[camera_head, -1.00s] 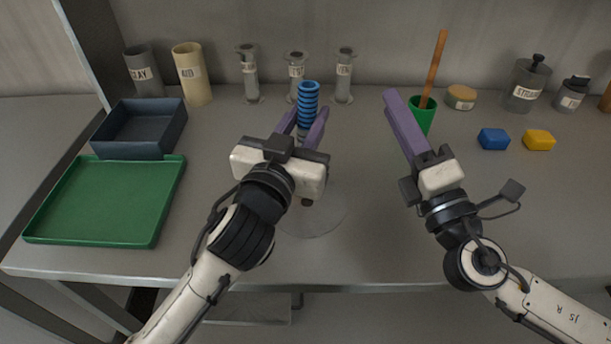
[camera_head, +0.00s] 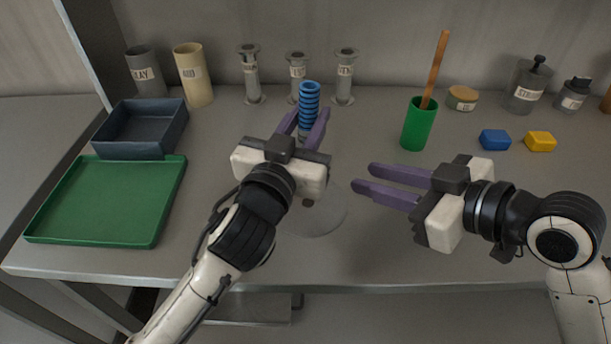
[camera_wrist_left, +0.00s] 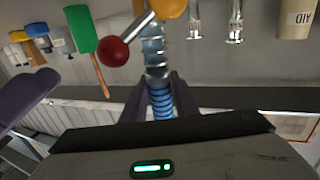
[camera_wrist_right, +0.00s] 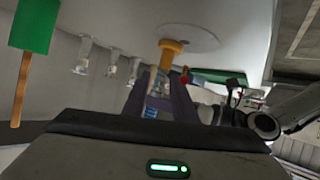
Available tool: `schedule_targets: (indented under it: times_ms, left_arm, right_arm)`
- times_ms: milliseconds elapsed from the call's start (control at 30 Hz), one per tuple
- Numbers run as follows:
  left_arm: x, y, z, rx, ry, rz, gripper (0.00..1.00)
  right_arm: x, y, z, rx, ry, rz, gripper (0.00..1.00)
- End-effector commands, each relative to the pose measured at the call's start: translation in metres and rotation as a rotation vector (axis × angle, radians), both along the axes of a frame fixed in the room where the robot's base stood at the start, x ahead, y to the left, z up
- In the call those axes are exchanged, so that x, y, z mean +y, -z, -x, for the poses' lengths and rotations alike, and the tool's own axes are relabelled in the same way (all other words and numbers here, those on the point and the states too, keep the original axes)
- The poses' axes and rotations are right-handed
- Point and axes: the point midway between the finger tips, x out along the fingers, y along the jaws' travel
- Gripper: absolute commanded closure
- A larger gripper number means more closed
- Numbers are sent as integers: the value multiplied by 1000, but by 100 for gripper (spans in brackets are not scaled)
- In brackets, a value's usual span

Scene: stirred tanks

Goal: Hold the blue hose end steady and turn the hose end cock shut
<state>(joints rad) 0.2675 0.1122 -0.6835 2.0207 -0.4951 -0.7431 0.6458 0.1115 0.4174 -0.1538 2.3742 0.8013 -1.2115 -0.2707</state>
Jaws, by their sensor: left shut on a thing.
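The blue ribbed hose end (camera_head: 309,98) stands upright in the head view. My left gripper (camera_head: 307,128) is shut on it from the front, one finger on each side. In the left wrist view the hose (camera_wrist_left: 161,102) joins a metal fitting (camera_wrist_left: 155,58) with a lever ending in a red ball (camera_wrist_left: 112,52), which appears to be the cock's handle. In the head view the cock is hidden by my left gripper. My right gripper (camera_head: 362,182) is open and empty, right of the hose, pointing left. The red ball also shows in the right wrist view (camera_wrist_right: 184,78), beyond its fingers.
A green cup (camera_head: 418,128) with a wooden stick stands behind my right gripper. Blue (camera_head: 494,139) and yellow (camera_head: 540,141) blocks lie at right. A green tray (camera_head: 110,205) and a dark bin (camera_head: 112,143) are at left. A pale round disc (camera_head: 322,215) lies in front.

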Motion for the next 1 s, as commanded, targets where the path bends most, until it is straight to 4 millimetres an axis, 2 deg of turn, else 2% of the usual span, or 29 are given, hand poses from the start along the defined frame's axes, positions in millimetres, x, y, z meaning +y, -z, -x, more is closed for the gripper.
schedule_targets:
  times_ms: [100,200,333,467,800,1000]
  left_arm:
    - [0,1,0,3,0,-1,98]
    - [0,1,0,3,0,-1,98]
    - [0,1,0,3,0,-1,98]
    - [0,1,0,2,0,-1,98]
    - [0,1,0,2,0,-1,98]
    - [0,1,0,2,0,-1,98]
  right_arm:
    - [11,-9,19,54,-64,-84,75]
    - [17,-14,30,81,-101,-124,75]
    - [24,-14,32,94,-119,-146,75]
    - [38,-8,23,95,-121,-149,75]
    - [88,17,-13,94,-121,-146,75]
    - [105,27,-26,93,-119,-144,75]
